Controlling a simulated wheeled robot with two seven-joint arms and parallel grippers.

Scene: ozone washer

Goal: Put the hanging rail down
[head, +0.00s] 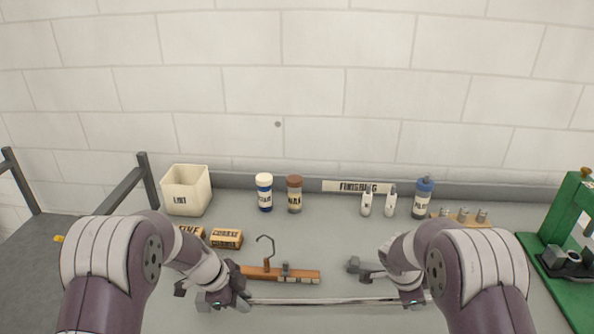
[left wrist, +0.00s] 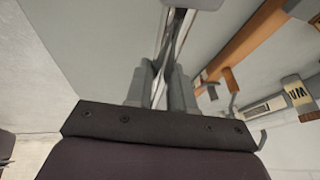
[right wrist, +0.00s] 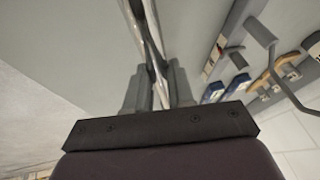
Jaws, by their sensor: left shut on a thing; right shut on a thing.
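The hanging rail (head: 320,301) is a thin shiny metal bar lying crosswise near the front of the grey worktop. My left gripper (head: 238,300) is shut on the rail near its left end. My right gripper (head: 412,300) is shut on it near its right end. The rail also runs between the fingers in the left wrist view (left wrist: 172,42) and in the right wrist view (right wrist: 148,40). It looks level and close to the worktop. I cannot tell whether it touches the surface.
Behind the rail lie a wooden hanger (head: 290,274) and a grey tool (head: 366,267). A green press (head: 570,240) is at the right.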

